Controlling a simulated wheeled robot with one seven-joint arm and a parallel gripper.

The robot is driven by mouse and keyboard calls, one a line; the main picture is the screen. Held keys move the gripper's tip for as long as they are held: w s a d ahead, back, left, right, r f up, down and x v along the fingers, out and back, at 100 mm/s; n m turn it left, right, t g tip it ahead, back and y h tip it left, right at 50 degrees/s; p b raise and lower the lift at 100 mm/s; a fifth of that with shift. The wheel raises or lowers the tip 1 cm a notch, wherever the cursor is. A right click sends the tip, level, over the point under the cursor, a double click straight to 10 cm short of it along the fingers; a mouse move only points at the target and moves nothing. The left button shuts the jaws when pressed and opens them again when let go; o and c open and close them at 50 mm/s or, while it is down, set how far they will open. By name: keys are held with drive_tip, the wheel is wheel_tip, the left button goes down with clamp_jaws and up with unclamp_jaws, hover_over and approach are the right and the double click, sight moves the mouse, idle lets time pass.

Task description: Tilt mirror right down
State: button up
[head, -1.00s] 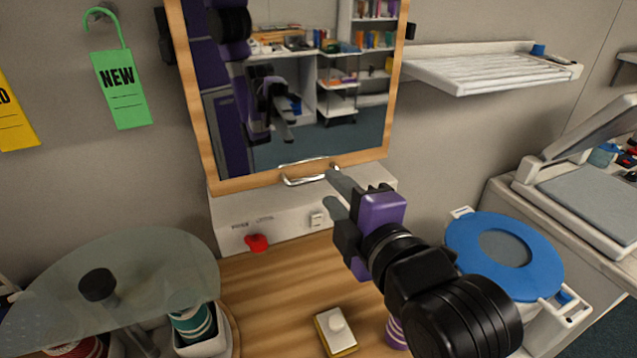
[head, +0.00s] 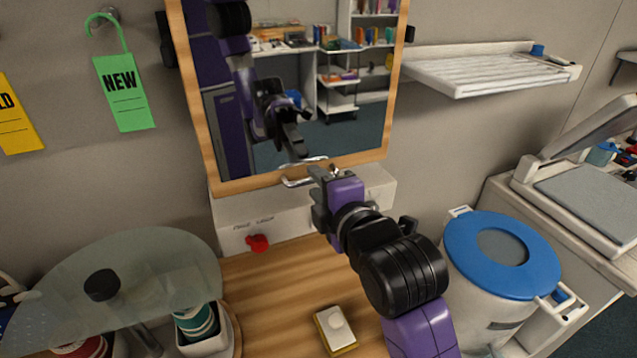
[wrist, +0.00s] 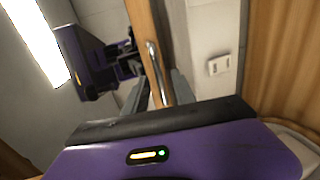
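The mirror (head: 350,135) hangs on the wall in a light wooden frame, which also shows edge-on in the wrist view (wrist: 143,35). A silver bar handle (head: 292,183) is fixed to the frame's bottom rail. My gripper (head: 322,175) is at the right part of the handle, hiding some of it in the head view. In the wrist view the handle (wrist: 157,70) runs between my two open fingers (wrist: 158,90), with a gap visible between them. Whether either finger touches the handle cannot be told.
A white wall box with a red knob (head: 257,243) is below the mirror. A wooden counter (head: 265,300) holds a sponge-like block (head: 336,330). A round glass shelf (head: 150,265) stands left, a blue-lidded bin (head: 500,255) right. A white slatted rack (head: 490,70) is at upper right.

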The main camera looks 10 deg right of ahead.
drive_tip(key=shift+c, duration=0.4)
clamp_jaws()
idle(0.9)
